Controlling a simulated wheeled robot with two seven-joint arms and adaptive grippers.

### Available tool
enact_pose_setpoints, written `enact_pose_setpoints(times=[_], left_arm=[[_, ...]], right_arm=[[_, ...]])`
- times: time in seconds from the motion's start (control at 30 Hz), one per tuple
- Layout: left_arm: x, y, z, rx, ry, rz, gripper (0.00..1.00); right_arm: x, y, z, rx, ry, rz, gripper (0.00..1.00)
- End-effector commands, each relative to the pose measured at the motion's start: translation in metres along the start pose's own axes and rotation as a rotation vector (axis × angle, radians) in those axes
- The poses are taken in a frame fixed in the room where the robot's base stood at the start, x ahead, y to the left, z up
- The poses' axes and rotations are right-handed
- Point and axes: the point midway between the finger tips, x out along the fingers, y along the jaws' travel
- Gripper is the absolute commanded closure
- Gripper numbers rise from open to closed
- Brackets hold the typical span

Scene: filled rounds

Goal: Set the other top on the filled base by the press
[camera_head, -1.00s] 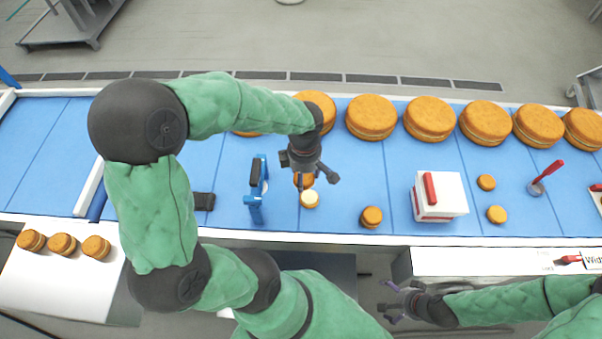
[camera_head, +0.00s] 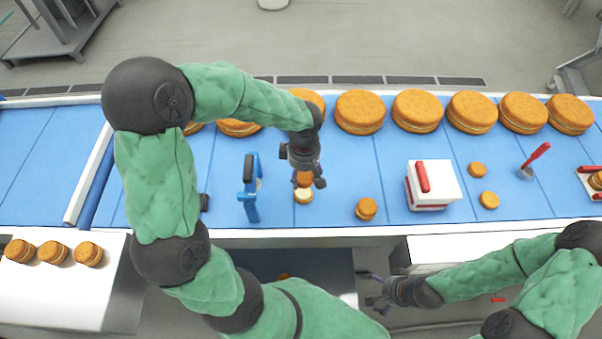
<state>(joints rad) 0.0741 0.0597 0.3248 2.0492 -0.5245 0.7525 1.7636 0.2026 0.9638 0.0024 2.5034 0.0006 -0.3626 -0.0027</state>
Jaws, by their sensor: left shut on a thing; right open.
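My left gripper (camera_head: 308,181) is shut on a small brown round top (camera_head: 304,178), partly hidden by the fingers. The top is just behind and above the filled base (camera_head: 303,196), whose pale cream filling shows; I cannot tell whether they touch. The blue press (camera_head: 250,188) stands on the belt to the left of the base. My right gripper (camera_head: 376,292) is open and empty, in front of the belt's front edge.
A closed small round (camera_head: 366,209) sits right of the base. Further right are a white-and-red box (camera_head: 433,184), two small rounds (camera_head: 477,169) and a red-handled tool (camera_head: 535,160). Large rounds (camera_head: 360,112) line the back. Several small rounds sit on the white left table (camera_head: 60,290).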

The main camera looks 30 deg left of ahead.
Motion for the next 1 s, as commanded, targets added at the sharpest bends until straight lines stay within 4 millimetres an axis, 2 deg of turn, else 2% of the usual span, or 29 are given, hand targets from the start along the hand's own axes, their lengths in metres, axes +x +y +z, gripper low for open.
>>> enact_pose_setpoints(times=[0.57, 0.7, 1.0], left_arm=[[0.042, -0.001, 0.0, -0.002, -0.001, -0.002, 0.55], [0.052, -0.001, 0.0, -0.002, 0.0, 0.0, 0.55], [0.056, 0.0, 0.0, -0.002, 0.0, -0.001, 0.55]], right_arm=[[0.019, 0.007, -0.001, 0.0, 0.0, 0.0, 0.0], [0.029, 0.011, -0.001, 0.0, 0.0, 0.0, 0.0], [0.034, 0.012, -0.001, 0.0, 0.0, 0.0, 0.0]])
